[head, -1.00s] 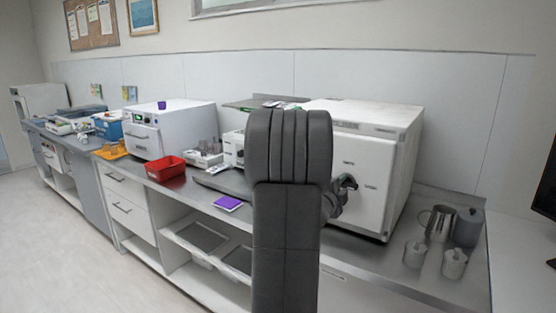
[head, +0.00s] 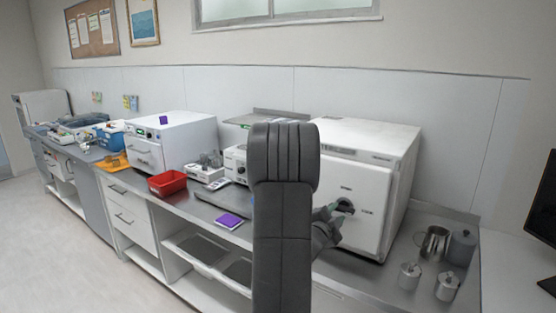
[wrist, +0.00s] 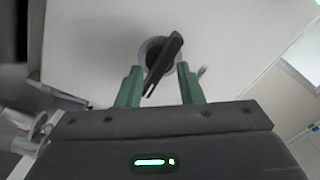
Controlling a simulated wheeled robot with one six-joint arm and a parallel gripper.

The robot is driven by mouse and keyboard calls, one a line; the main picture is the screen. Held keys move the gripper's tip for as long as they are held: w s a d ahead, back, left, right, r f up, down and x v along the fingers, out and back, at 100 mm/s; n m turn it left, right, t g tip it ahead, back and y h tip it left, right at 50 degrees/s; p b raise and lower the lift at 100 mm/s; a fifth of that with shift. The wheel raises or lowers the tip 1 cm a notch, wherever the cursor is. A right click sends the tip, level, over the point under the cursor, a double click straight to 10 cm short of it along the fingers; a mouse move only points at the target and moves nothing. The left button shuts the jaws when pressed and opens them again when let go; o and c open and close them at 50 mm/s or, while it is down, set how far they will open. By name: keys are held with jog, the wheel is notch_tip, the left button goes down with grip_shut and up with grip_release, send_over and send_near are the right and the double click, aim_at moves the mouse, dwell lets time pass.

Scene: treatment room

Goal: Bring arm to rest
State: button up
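My gripper (wrist: 158,68) is open in the wrist view, with its two green fingers apart. A black handle (wrist: 165,62) on a round dark hub on the white door shows between and beyond the fingers; I cannot tell if they touch it. In the head view my gripper (head: 329,213) is low at the front of the large white steriliser (head: 372,185), just left of its dark door handle (head: 344,206). The steriliser door looks shut. My grey arm stands upright in the middle of the head view and hides part of the counter and the steriliser's left side.
The steel counter (head: 400,283) runs along the wall. Metal canisters (head: 463,247) and a jug (head: 434,243) stand to its right. A purple packet (head: 229,221), a red bin (head: 167,183) and a smaller white device (head: 172,140) are to the left. A monitor (head: 543,205) is at the right edge.

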jog(key=b+v, duration=0.2)
jog(key=v, duration=0.9)
jog(key=shift+s, duration=0.15)
jog(key=shift+a, duration=0.15)
